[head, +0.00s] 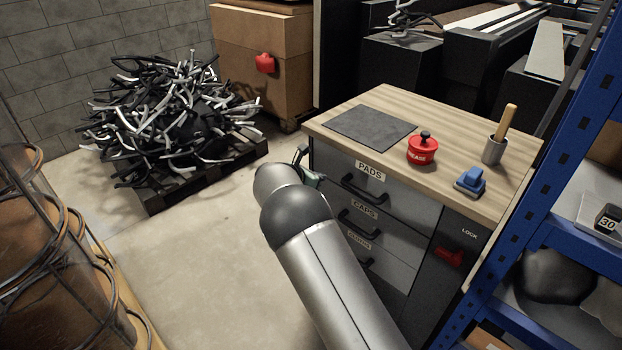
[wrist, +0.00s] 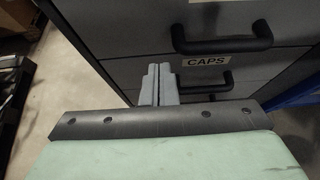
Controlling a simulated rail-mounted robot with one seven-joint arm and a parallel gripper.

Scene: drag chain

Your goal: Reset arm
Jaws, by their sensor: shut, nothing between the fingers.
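My arm reaches from the bottom of the head view towards the drawer cabinet (head: 395,275). My gripper (wrist: 159,70) is shut and empty in the wrist view, its two fingers together in front of the drawer fronts. In the head view the gripper is mostly hidden behind my arm, near the cabinet's left front edge. The CAPS drawer handle (wrist: 205,83) lies just right of the fingertips in the wrist view. I cannot tell whether they touch. The PADS drawer (head: 365,185) and the CAPS drawer (head: 362,211) look closed.
On the cabinet's wooden top are a grey mat (head: 370,127), a red grease pot (head: 422,149), a blue-handled block (head: 470,182) and a grey cup (head: 495,150) with a wooden handle. A blue shelf (head: 535,200) stands right. A pallet of tangled parts (head: 175,120) stands left. Floor between is clear.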

